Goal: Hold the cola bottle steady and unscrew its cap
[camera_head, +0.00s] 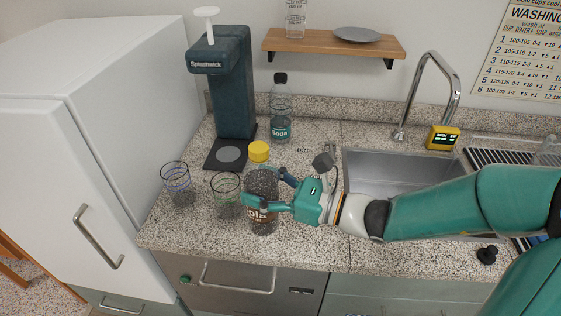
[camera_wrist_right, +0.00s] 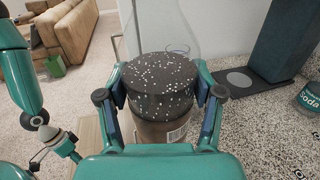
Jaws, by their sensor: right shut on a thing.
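The cola bottle (camera_head: 262,183) stands upright on the speckled counter, with dark liquid inside and a label on its lower part. Its yellow cap (camera_head: 259,152) is on top, with nothing touching it. My right gripper (camera_head: 264,202) comes in from the right and is shut around the bottle's body, below the cap. In the right wrist view the bottle (camera_wrist_right: 165,82) sits between both fingers, and the cap is out of frame. My left arm shows at the left of that view; its gripper (camera_wrist_right: 66,147) is small, apart from the bottle, and its fingers are unclear.
Two wire-like glasses (camera_head: 176,180) (camera_head: 226,187) stand left of the bottle. A dark drink machine (camera_head: 234,85) and a soda bottle (camera_head: 281,105) stand behind. A sink (camera_head: 375,172) with a yellow timer (camera_head: 442,138) at its back is to the right.

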